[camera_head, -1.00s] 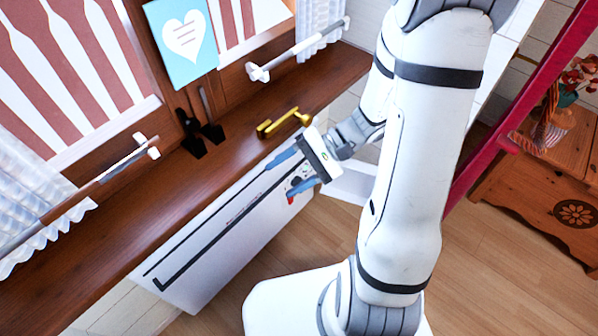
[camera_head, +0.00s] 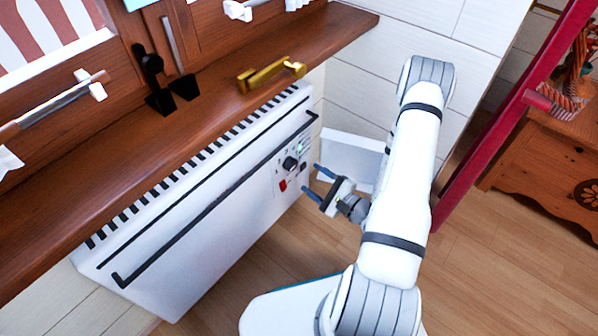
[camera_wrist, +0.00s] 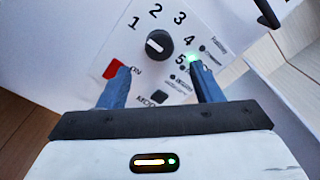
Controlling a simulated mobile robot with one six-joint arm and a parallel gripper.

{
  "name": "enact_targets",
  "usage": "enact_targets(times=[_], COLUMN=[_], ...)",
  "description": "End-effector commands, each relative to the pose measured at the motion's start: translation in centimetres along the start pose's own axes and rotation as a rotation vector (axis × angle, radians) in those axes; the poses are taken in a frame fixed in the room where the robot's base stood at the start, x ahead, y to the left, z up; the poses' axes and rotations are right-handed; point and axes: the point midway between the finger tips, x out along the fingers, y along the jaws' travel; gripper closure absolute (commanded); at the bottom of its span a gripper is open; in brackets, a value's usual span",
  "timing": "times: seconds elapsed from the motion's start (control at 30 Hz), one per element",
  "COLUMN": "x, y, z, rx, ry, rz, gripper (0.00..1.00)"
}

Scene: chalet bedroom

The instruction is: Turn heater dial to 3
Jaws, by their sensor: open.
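The white heater (camera_head: 205,215) hangs on the wall below the wooden sill. Its black round dial (camera_head: 290,163) is on a control panel at the heater's right end. In the wrist view the dial (camera_wrist: 159,44) shows a short white mark, with numbers 1 to 5 around it; the mark appears to lie on the upper-left side, but I cannot tell the exact setting. My gripper (camera_head: 312,180) is open and empty, to the right of the panel and apart from the dial. In the wrist view its blue fingers (camera_wrist: 158,82) stand either side below the dial.
A red ON switch (camera_wrist: 113,69), a dark MODE button (camera_wrist: 159,97) and a lit green light (camera_wrist: 193,57) are near the dial. Open floor (camera_head: 465,265) lies to the right.

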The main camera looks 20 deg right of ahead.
Motion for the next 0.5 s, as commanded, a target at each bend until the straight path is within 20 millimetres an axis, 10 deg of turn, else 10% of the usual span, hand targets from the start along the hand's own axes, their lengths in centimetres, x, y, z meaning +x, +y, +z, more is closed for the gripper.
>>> enact_targets(times=[0.5], x=[6.4], y=[0.1], z=[0.1], rx=[-0.001], ry=[-0.005], rz=[0.004], gripper=[0.41])
